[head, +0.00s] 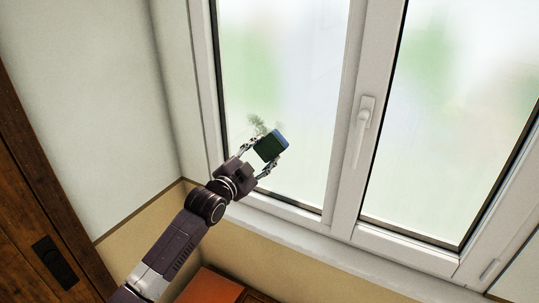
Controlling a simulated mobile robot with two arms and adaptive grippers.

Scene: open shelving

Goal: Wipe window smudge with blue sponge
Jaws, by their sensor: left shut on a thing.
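My left gripper (255,155) reaches up from the lower left in the head view and is shut on the sponge (271,146). The sponge shows a dark green face and a blue edge at its upper right. It is in front of the lower part of the left window pane (285,75); I cannot tell whether it touches the glass. A dark greenish smudge (257,124) shows on the pane just above and left of the sponge. Part of the smudge may be hidden behind the sponge and gripper. My right gripper is not in view.
The white window frame (343,150) divides two panes, with a white handle (363,125) on the middle bar. A wooden door (30,190) with a dark handle stands at the left. An orange-brown surface (210,288) is below the window.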

